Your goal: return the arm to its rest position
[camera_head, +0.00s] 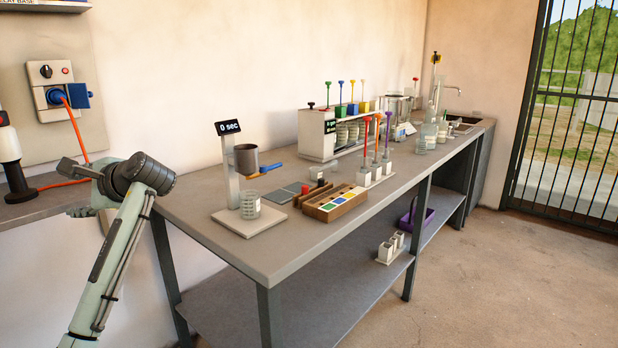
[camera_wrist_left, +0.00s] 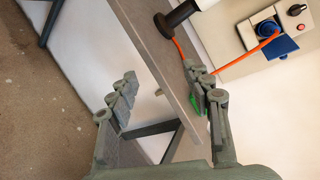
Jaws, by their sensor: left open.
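My left arm (camera_head: 115,245) rises from the lower left in the head view and bends over at a dark wrist joint. My left gripper (camera_head: 72,188) is at the left, beside the left end of the grey workbench (camera_head: 300,241) and close to the edge of the left shelf. In the left wrist view my left gripper (camera_wrist_left: 161,86) has its fingers spread wide with nothing between them. The right finger overlaps the edge of the shelf in that picture; I cannot tell whether they touch. My right arm and gripper are not in view.
The left shelf (camera_head: 40,196) holds a black-and-white device (camera_head: 10,158) with an orange cable (camera_head: 76,130) running to a blue plug (camera_head: 72,95). A display stand (camera_head: 232,178), a glass beaker (camera_head: 250,205) and a wooden tray (camera_head: 336,203) stand on the workbench. The floor at front right is clear.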

